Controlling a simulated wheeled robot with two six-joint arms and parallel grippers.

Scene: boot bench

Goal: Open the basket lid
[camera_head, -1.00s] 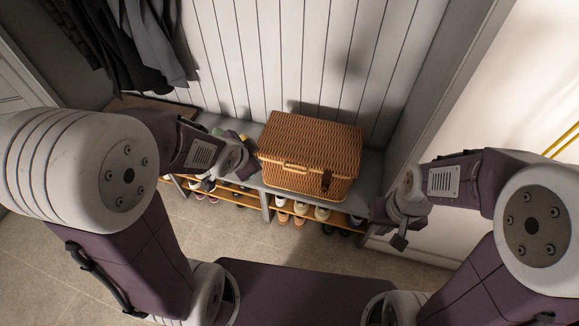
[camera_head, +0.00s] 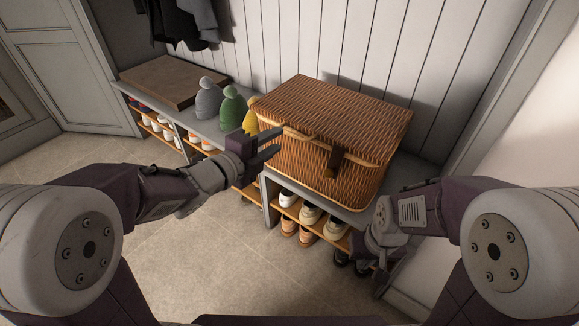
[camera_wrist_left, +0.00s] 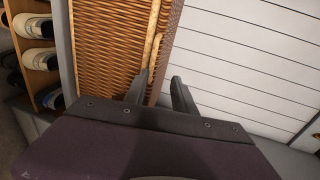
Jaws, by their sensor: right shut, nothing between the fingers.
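The wicker basket (camera_head: 322,175) stands on the bench with its lid (camera_head: 340,105) closed. A dark leather strap (camera_head: 336,160) hangs over its front, and a pale handle or rim piece shows along the front edge. My left gripper (camera_head: 279,140) is open at the basket's front left, close to the lid seam. In the left wrist view the basket body (camera_wrist_left: 105,45) lies left of the open fingers (camera_wrist_left: 160,77), with the pale rim (camera_wrist_left: 155,25) just beyond them; I cannot tell whether they touch. My right gripper (camera_head: 380,278) is shut and empty, low in front of the bench's right end.
Grey, green and yellow knitted hats (camera_head: 232,108) stand left of the basket. A brown flat box or cushion (camera_head: 172,80) lies farther left on the bench. Shoes (camera_head: 310,215) fill the shelves below. The panelled wall (camera_head: 350,45) is close behind the basket. Floor in front is clear.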

